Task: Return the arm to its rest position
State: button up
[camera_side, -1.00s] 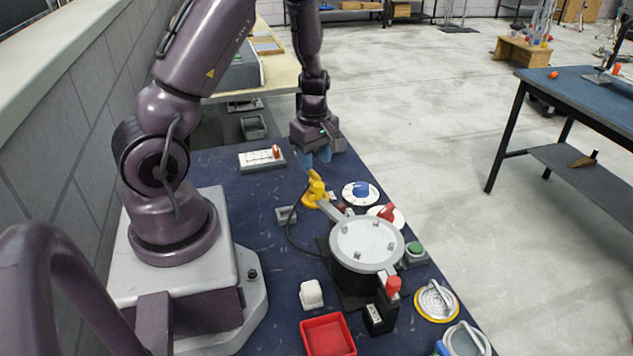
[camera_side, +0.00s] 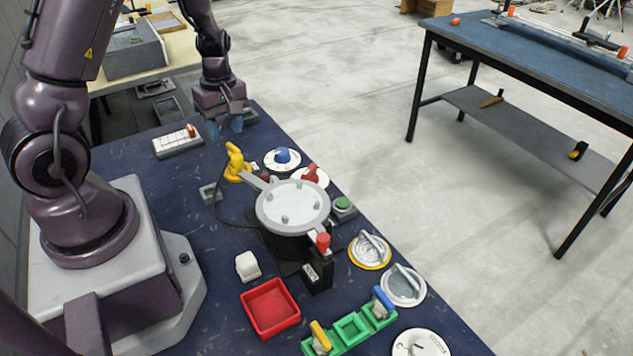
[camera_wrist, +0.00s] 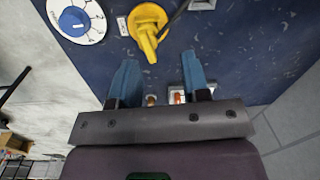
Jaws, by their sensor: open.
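My gripper (camera_side: 228,125) hangs at the end of my arm over the far part of the dark blue work table (camera_side: 150,223). Its two blue fingers point down, apart and with nothing between them. In the wrist view my gripper (camera_wrist: 160,85) also shows its fingers spread, with bare table between them. The yellow piece (camera_side: 236,163) stands on the table to the near side of my gripper, apart from it, and it also shows in the wrist view (camera_wrist: 147,32).
A white strip with a red lever (camera_side: 178,142) lies left of my gripper. Blue (camera_side: 283,158) and red (camera_side: 311,175) dials, a round grey-topped device (camera_side: 292,204), a red tray (camera_side: 270,308) and a green holder (camera_side: 350,328) stand nearer. A second table (camera_side: 520,60) is at right.

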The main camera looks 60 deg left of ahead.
jog(key=s+d+r+m+t, duration=0.3)
jog(key=d+r+m, duration=0.6)
jog(key=d+r, duration=0.1)
jog(key=s+d+r+m+t, duration=0.3)
jog(key=d+r+m, duration=0.7)
jog(key=r, duration=0.3)
jog(key=shift+s+d+r+m, duration=0.2)
jog(key=shift+s+m, duration=0.1)
jog(key=shift+s, duration=0.05)
